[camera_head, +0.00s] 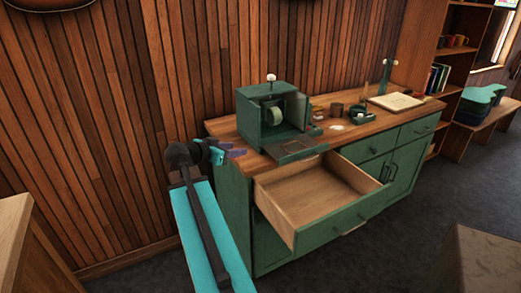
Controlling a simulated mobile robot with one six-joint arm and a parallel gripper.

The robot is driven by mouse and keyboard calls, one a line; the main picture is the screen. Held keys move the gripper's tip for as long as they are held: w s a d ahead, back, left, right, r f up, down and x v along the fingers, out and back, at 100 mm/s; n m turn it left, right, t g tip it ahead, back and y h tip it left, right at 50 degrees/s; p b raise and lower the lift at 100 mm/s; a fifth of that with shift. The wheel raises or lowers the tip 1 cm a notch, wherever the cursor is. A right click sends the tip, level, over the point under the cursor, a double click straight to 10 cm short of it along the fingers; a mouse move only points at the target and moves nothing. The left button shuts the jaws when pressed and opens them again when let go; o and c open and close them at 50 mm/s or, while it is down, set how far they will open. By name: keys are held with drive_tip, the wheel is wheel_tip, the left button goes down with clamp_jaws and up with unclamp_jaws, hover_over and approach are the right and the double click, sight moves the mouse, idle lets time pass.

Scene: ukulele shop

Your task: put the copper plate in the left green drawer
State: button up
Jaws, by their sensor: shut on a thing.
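The left green drawer (345,225) of the cabinet is pulled open and its wooden inside looks empty. My gripper (236,153) is at the left end of the wooden cabinet top, left of the green box, its blue fingers closed. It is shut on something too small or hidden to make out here. I cannot identify the copper plate with certainty. A brownish square panel (296,146) shows on the lowered flap of the green box (265,113), but I cannot tell whether it is the plate or part of the flap.
The cabinet top (345,128) also holds a brown cup (336,109), a green tape-dispenser-like object (361,115), an open book (396,102) and a green stand (385,78). The right drawer (419,126) is shut. A wooden block (485,255) stands at lower right.

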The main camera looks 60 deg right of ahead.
drive_tip(key=w+a+n+t+y, duration=0.2)
drive_tip(key=w+a+n+t, duration=0.75)
drive_tip(key=w+a, duration=1.65)
drive_tip(key=w+a+r+n+t+y, duration=0.2)
drive_tip(key=w+a+n+y, duration=0.1)
drive_tip(key=a, duration=0.6)
drive_tip(key=w+a+r+n+t+y, duration=0.2)
drive_tip(key=w+a+n+y, duration=0.1)
drive_tip(key=a, duration=0.7)
drive_tip(key=w+a+r+n+t+y, duration=0.2)
drive_tip(key=w+a+n+y, duration=0.1)
drive_tip(key=a, duration=0.7)
drive_tip(key=shift+w+a+n+y, duration=0.15)
drive_tip(key=shift+w+n+y, duration=0.1)
drive_tip(key=shift+n+y, duration=0.7)
drive_tip(key=shift+r+t, duration=0.1)
drive_tip(key=shift+t, duration=0.15)
